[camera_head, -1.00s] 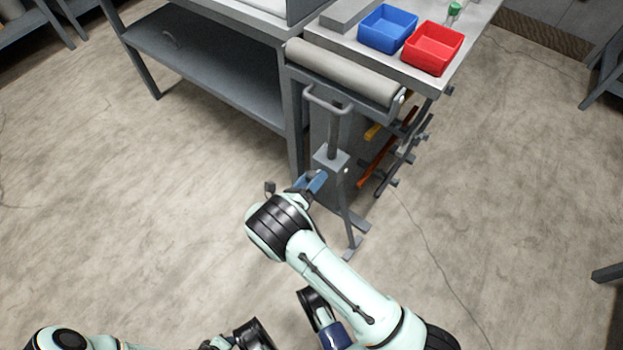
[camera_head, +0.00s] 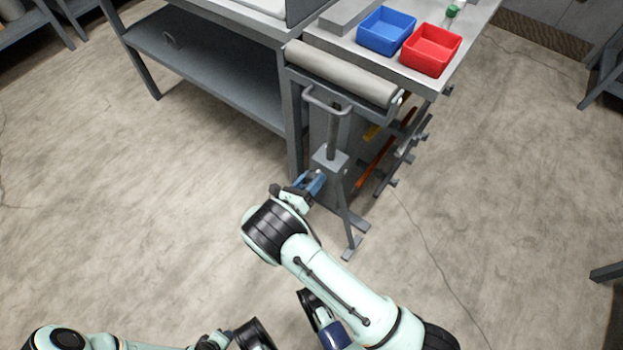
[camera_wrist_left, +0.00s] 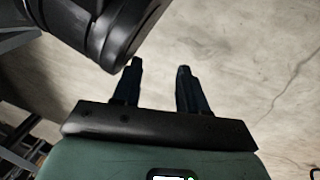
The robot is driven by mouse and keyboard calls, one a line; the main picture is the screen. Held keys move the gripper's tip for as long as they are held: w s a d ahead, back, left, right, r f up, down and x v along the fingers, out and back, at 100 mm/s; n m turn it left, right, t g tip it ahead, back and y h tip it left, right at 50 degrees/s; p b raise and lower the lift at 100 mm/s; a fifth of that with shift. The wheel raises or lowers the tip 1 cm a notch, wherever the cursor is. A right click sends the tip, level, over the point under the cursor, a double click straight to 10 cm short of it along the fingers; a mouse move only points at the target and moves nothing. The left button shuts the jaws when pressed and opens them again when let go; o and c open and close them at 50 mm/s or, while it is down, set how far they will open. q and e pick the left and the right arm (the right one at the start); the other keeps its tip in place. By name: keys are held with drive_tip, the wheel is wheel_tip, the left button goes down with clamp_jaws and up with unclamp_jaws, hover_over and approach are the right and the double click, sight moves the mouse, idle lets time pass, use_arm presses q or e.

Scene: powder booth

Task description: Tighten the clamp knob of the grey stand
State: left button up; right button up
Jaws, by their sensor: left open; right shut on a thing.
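A blue bin (camera_head: 387,30) and a red bin (camera_head: 431,50) sit on the bench top (camera_head: 470,38). A rack (camera_head: 400,155) with orange bars stands right of the stand. The floor at left is clear.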

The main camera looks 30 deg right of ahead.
drive_tip(key=m+p, duration=0.1)
drive_tip(key=m, duration=0.3)
drive_tip(key=shift+a+r+m, duration=0.1)
drive_tip(key=shift+r+m, duration=0.05)
drive_tip(key=shift+m, duration=0.15)
drive_tip(key=m, duration=0.3)
drive_tip(key=shift+m+p, duration=0.3)
drive_tip(key=m, duration=0.3)
drive_tip(key=shift+p, duration=0.3)
use_arm(q)
drive_tip(key=shift+t, duration=0.3)
drive_tip(key=shift+w+d+r, duration=0.25)
drive_tip(key=shift+r, duration=0.45)
drive_tip(key=shift+w+d+r, duration=0.2)
drive_tip(key=shift+w+r, duration=0.1)
drive_tip(key=shift+r, duration=0.45)
drive_tip(key=shift+w+d+r, duration=0.25)
drive_tip(key=shift+r, duration=0.45)
use_arm(e)
drive_tip(key=shift+m, duration=1.8)
drive_tip(key=o, duration=1)
